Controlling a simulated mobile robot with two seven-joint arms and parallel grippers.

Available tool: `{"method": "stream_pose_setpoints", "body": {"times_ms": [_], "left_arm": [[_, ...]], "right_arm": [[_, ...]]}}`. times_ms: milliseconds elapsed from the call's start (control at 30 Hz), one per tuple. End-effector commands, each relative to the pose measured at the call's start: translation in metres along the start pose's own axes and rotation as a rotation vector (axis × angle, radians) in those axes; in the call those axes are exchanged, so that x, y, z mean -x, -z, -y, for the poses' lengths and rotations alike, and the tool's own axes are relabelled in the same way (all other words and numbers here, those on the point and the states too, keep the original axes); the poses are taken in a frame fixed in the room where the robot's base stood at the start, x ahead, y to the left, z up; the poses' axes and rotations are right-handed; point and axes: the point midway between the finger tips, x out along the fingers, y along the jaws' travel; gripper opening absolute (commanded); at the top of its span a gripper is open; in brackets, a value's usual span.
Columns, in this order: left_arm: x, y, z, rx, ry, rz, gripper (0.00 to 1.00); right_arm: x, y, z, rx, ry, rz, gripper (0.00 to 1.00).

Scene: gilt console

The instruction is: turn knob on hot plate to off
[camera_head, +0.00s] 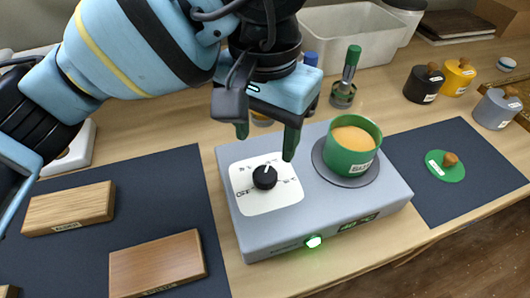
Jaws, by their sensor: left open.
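The hot plate (240,226) is a grey box in the middle of the wooden table. Its black knob (265,177) sits on a white dial panel (285,194) at the left of its top, with a white pointer mark aimed up and slightly right. A green light (313,241) glows on its front face beside a dark display (357,222). My left gripper (266,146) is open and empty, its two green-dark fingers pointing down just behind and above the knob, apart from it. My right gripper is not in view.
A green pot (350,166) with tan contents stands on the round burner, right of the knob. A green lid (444,166) lies on the right dark mat (484,188). Wooden blocks (156,262) lie on the left mat. Small canisters (423,84) and a white bin (352,32) stand behind.

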Motion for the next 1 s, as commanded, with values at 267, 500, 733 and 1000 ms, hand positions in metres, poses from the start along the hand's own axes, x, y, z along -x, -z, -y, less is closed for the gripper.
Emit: {"method": "stream_pose_setpoints", "body": {"times_ms": [267,500,733,1000], "left_arm": [[-0.028,-0.001,0.000,-0.001,-0.002,0.005,0.57],[-0.062,0.000,0.000,0.000,-0.002,0.003,0.57],[-0.077,0.000,0.000,0.000,-0.001,0.001,0.57],[-0.078,0.000,0.000,0.000,-0.001,0.001,0.57]], "right_arm": [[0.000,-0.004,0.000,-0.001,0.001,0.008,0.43],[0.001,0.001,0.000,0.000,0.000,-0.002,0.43],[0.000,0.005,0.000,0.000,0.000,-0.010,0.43],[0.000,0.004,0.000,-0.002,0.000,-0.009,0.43]]}}
